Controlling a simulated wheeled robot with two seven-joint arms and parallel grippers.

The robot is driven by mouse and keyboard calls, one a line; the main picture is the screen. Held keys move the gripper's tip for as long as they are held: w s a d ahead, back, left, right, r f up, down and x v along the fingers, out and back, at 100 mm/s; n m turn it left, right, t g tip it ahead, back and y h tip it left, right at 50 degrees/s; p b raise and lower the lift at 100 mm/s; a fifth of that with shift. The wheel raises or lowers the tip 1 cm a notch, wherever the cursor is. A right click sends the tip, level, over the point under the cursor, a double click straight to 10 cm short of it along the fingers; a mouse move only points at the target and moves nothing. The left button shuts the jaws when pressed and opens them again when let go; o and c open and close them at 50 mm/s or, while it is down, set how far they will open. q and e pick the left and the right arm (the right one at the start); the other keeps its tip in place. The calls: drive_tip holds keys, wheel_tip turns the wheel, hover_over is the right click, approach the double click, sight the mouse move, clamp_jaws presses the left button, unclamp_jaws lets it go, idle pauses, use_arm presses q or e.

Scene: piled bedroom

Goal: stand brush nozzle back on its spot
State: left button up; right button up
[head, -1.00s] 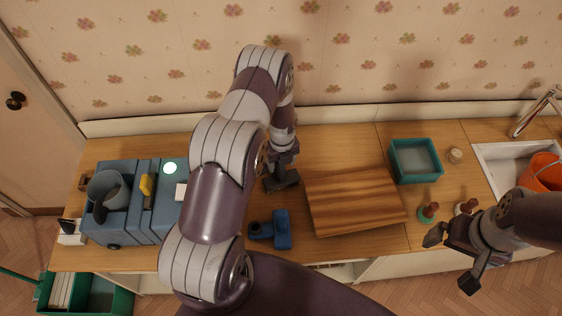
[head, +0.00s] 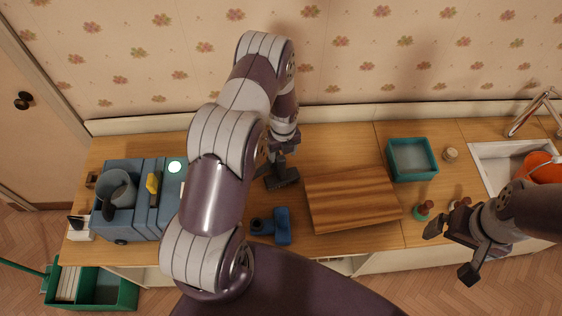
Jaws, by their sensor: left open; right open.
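A blue piece with a short round neck (head: 272,225), which looks like the brush nozzle, lies on the wooden counter left of the cutting board. A pale glowing round spot (head: 175,167) is on top of the blue-grey caddy (head: 129,220) at the left. My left gripper (head: 281,178) is open, low over the counter behind the blue piece and apart from it. My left arm hides part of the counter and the caddy's right side. My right gripper (head: 452,251) is open and empty at the counter's front edge on the right.
A wooden board (head: 352,198) lies mid-counter. A teal tray (head: 412,160), a small jar (head: 450,154), a green-based bottle (head: 423,210) and a sink with an orange bucket (head: 540,167) are to the right. A green crate (head: 117,291) stands on the floor at left.

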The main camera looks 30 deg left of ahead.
idle(0.6)
use_arm(q)
drive_tip(key=shift+r+p, duration=0.4)
drive_tip(key=shift+r, duration=0.15)
drive_tip(key=shift+f, duration=0.1)
